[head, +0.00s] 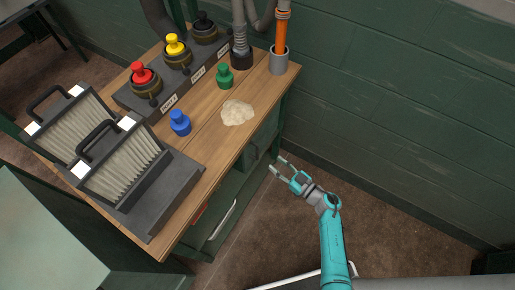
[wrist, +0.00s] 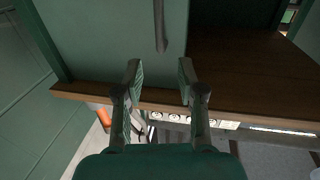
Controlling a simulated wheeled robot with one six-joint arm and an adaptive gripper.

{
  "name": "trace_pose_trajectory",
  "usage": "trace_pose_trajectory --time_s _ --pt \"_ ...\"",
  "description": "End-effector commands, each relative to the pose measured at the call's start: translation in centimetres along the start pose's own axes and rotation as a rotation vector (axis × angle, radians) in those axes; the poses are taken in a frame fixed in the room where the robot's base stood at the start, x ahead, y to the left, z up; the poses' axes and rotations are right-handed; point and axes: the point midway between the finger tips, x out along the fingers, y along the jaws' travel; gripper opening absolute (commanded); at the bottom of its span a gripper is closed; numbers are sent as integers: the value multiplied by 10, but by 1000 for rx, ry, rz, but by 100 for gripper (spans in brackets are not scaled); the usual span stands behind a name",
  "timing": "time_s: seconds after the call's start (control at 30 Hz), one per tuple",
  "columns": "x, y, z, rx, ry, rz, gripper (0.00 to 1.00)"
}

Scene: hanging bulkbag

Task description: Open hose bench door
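The hose bench (head: 195,200) has a wooden top and a green body. Its green door (head: 266,138) is on the front near the wall, under the top, and looks closed. A dark bar handle (head: 253,154) is on it. In the wrist view, the door (wrist: 105,35) fills the top left, with the handle (wrist: 161,25) ahead of the fingers. My gripper (head: 277,164) is open and empty, just in front of the door. In the wrist view my gripper (wrist: 159,66) has its fingertips either side of the handle's line, apparently short of it.
The bench top holds filters (head: 125,165), red (head: 142,74), yellow (head: 174,44), blue (head: 180,122) and green (head: 224,76) plugs, and a pale powder heap (head: 237,112). The green wall (head: 400,80) stands to the right. Bare floor (head: 390,225) lies before the bench.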

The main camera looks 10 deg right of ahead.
Motion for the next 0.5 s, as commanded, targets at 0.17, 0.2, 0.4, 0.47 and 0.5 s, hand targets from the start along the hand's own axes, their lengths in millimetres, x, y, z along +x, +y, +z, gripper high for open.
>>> trace_pose_trajectory --time_s 0.17,0.2,0.4,0.47,0.5 --pt "15 0 0 0 -1 -5 39" --pt "21 0 0 -1 -1 -6 39" --pt "57 -1 0 0 -1 -7 39" --pt "67 0 0 -1 0 -5 39" --pt "74 0 0 -1 0 -5 39"
